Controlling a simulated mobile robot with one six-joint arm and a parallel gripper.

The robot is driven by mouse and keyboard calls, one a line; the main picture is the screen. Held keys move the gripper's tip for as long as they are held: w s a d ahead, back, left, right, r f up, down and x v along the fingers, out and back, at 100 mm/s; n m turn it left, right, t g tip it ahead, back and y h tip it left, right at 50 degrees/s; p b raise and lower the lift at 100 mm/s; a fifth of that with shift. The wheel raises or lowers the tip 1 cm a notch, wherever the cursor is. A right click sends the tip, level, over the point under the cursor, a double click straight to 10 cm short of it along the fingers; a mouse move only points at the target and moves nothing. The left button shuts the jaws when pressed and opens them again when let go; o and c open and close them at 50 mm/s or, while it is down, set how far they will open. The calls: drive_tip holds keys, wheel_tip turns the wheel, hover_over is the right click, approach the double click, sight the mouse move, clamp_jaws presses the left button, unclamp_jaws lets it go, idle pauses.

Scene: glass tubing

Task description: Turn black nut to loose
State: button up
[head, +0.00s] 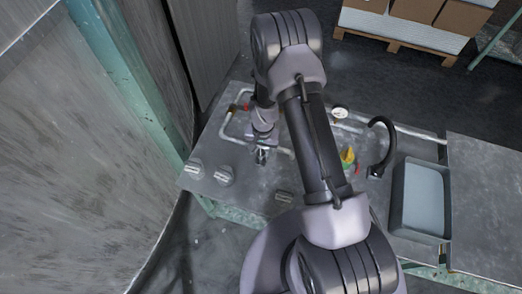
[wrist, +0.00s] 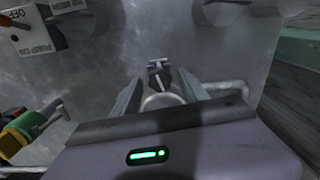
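My gripper (head: 262,156) points down at the worktable (head: 238,200) in the head view, close to the pale tubing. In the wrist view its two grey fingers (wrist: 158,72) angle inward toward a small dark and light piece. I cannot tell whether they touch it or each other. Pale bent tubing (head: 233,112) runs on the table left of the arm and shows at the right in the wrist view (wrist: 228,86).
Small switch boxes (head: 223,175) stand near the table's front edge. A yellow-green valve (head: 348,158), a gauge (head: 340,113), a black curved spout (head: 390,140) and a sink basin (head: 442,174) lie right of my arm. A green post (head: 130,88) borders the left.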

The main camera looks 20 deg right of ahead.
sight(263, 152)
wheel_tip(263, 152, up, 17)
drive_tip(key=p, duration=0.4)
drive_tip(key=shift+s+d+r, duration=0.15)
drive_tip(key=shift+d, duration=0.15)
